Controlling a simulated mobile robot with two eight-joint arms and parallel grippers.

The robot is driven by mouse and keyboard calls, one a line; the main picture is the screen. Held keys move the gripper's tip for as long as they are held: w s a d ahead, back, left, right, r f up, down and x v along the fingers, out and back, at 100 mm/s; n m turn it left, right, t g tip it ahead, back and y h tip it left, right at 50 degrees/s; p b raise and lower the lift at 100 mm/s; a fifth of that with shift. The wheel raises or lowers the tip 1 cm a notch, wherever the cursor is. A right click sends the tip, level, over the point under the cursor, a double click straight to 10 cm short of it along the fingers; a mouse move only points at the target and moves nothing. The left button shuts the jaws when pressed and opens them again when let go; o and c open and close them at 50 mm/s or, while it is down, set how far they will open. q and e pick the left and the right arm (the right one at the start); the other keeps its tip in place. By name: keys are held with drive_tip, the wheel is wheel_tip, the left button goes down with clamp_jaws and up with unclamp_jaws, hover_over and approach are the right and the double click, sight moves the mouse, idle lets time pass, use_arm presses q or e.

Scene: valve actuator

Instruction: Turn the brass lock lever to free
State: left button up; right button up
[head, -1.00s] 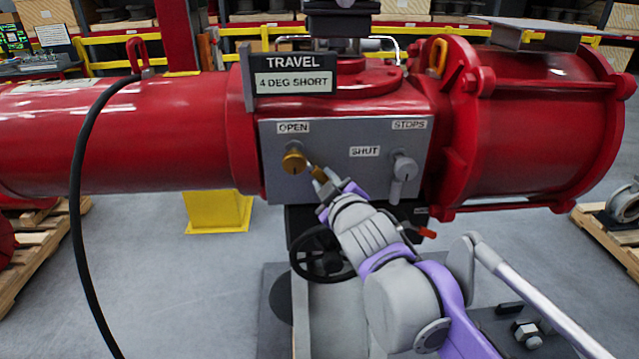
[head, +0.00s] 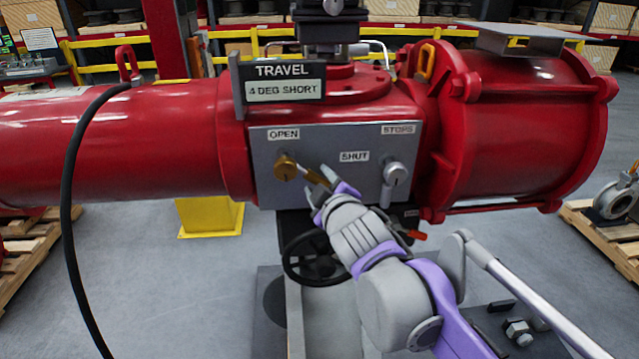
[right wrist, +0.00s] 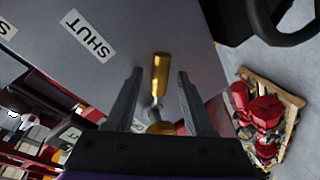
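The brass lock lever's round hub (head: 286,167) is on the grey panel under the OPEN label in the head view. Its brass handle (head: 316,177) points right and slightly down from the hub. My right gripper (head: 325,186) is at the handle's outer end. In the right wrist view, brass parts (right wrist: 160,74) show between my two right fingers (right wrist: 157,103), with gaps on both sides. The fingers are open; I see no clear contact. My left gripper is not in view.
A grey lever (head: 396,174) is on the panel's right, under the STOPS label. A sign (head: 284,80) reads TRAVEL, 4 DEG SHORT. A black handwheel (head: 312,262) is below the panel. A black cable (head: 70,190) hangs at left.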

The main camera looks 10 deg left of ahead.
drive_tip(key=shift+s, duration=0.1)
drive_tip(key=v, duration=1)
drive_tip(key=shift+s+p, duration=0.3)
drive_tip(key=shift+p, duration=0.1)
drive_tip(key=shift+d, duration=0.25)
drive_tip(key=s+d+f+m+g+h, duration=0.35)
drive_tip(key=d+f+m+h, duration=0.35)
drive_tip(key=d+f, duration=0.9)
drive_tip(key=s+d+f+m+g, duration=0.2)
drive_tip(key=s+d+f+m, duration=0.1)
drive_tip(key=s+f, duration=0.3)
drive_tip(key=s+d+f+m+g, duration=0.3)
drive_tip(key=s+d+f+m, duration=0.1)
drive_tip(key=s+f, duration=0.3)
drive_tip(key=shift+f+m, duration=0.5)
drive_tip(key=shift+f, duration=0.2)
